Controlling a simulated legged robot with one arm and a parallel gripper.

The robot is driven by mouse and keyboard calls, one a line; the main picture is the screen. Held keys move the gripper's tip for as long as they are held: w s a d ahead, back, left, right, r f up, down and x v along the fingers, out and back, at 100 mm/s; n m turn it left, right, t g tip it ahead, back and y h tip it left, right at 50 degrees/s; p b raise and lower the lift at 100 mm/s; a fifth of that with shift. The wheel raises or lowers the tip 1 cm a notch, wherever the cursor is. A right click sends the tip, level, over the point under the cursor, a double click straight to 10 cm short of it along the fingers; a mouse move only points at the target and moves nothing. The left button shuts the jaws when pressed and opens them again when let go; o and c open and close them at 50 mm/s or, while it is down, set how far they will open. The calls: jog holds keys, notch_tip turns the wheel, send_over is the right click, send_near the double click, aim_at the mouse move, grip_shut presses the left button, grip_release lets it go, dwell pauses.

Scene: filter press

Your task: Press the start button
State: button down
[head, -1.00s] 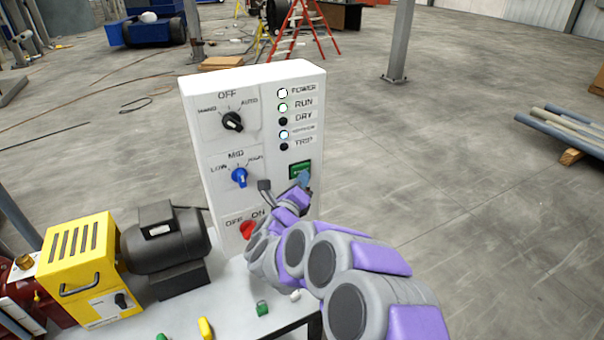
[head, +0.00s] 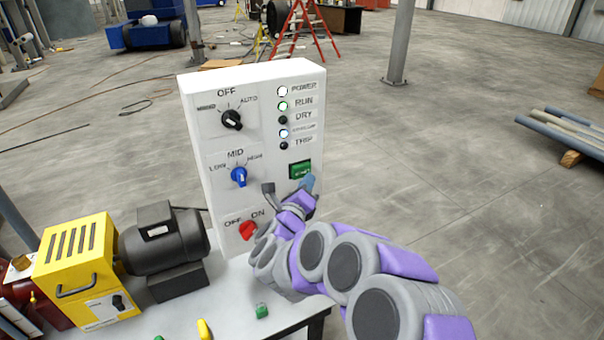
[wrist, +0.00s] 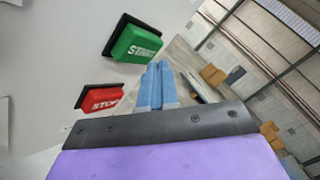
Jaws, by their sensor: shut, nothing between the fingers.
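The green start button (head: 301,170) sits on the right side of the white control panel (head: 318,120). In the wrist view the start button (wrist: 137,45) shows its lettering, with the red stop button (wrist: 100,97) below it. My gripper (head: 307,184) is shut and empty, its blue fingertips just below the start button in the head view. In the wrist view the fingertips (wrist: 158,66) lie just right of and below the start button, and a gap seems to show between them. The stop button is hidden behind my arm in the head view.
The panel also carries a black knob (head: 232,120), a blue knob (head: 239,176), a red switch (head: 248,231) and indicator lamps. A dark motor (head: 165,245) and a yellow box (head: 75,265) stand left on the bench. Small green and yellow pieces lie in front.

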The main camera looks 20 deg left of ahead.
jog(key=shift+s, duration=0.1)
jog(key=s+d+b, duration=0.1)
jog(key=d, duration=0.1)
jog(key=s+d+b, duration=0.1)
jog(key=s, duration=0.1)
jog(key=shift+d, duration=0.4)
dwell(0.6)
